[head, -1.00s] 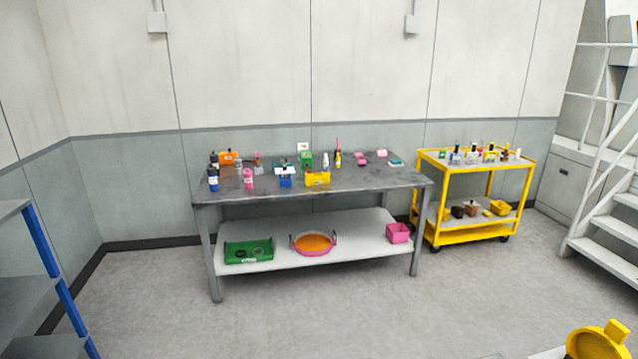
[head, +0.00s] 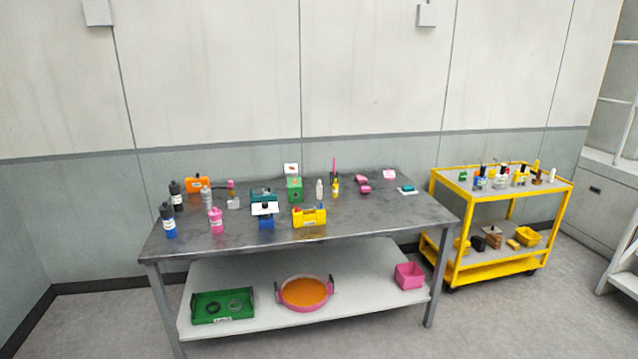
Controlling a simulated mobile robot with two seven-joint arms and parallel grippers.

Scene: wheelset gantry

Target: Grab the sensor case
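Several small case-like items stand on the grey metal table (head: 370,208); I cannot tell from here which one is the sensor case. An orange case (head: 198,185) is at the back left. A teal box (head: 260,195) is near the middle, behind a blue item with a white top (head: 266,222). A yellow case (head: 310,217) with a label is near the front edge, and a green box (head: 294,191) stands behind it. Neither of my grippers is in view.
Bottles (head: 169,222) crowd the table's left end. The lower shelf (head: 255,316) holds a green tray (head: 196,318), a pink-rimmed orange pan (head: 284,301) and a pink bin (head: 410,284). A loaded yellow cart (head: 470,276) stands at right. Floor shows around both.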

